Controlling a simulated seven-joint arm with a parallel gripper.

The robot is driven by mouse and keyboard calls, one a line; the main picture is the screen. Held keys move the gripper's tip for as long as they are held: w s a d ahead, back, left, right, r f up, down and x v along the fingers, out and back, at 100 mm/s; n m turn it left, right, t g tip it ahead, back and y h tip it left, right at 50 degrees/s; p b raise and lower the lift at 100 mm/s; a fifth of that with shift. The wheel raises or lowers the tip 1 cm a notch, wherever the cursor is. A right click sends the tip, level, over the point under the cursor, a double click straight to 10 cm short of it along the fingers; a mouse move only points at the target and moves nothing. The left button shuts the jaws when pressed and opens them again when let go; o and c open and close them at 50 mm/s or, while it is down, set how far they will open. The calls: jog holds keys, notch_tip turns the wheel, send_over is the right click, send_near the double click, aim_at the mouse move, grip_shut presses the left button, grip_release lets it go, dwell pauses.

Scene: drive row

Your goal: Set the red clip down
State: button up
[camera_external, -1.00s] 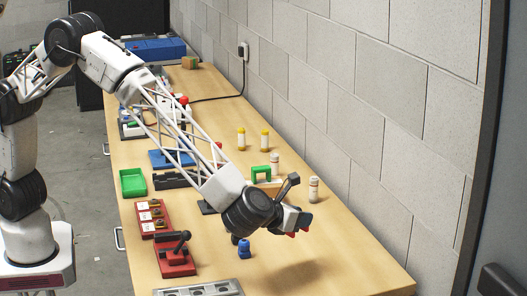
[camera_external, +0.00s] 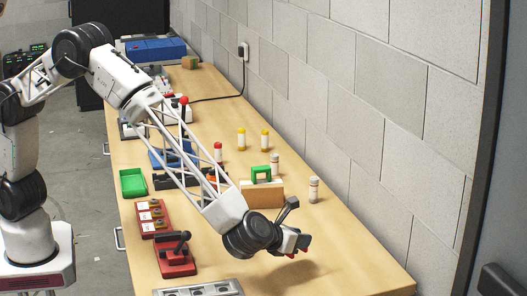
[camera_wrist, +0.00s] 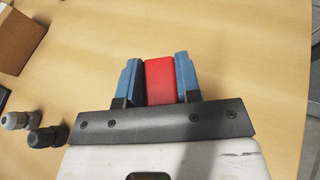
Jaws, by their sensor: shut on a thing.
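The red clip (camera_wrist: 160,80) sits between the two blue fingers of my gripper (camera_wrist: 158,62) in the wrist view. The gripper is shut on it, with a finger on each side. In the external view my gripper (camera_external: 303,243) is over the front right part of the wooden table (camera_external: 340,265), with a bit of the red clip (camera_external: 291,255) showing beneath the fingers. A shadow lies on the table below it. I cannot tell exactly how high the clip is above the wood.
A brown block (camera_external: 262,196) and a white bottle (camera_external: 314,190) stand behind my gripper. A red lever base (camera_external: 177,262) and a grey tray (camera_external: 200,291) are to the left. Bare wood surrounds the clip.

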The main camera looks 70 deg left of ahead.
jog(key=shift+f, duration=1.8)
jog(key=shift+f, duration=0.15)
jog(key=o, duration=0.9)
jog(key=shift+s+r, duration=0.1)
jog(key=shift+r, duration=0.1)
jog(key=v, duration=1.1)
jog(key=shift+s+d+r, duration=0.1)
jog(key=shift+s+d, duration=0.1)
jog(key=shift+s, duration=0.1)
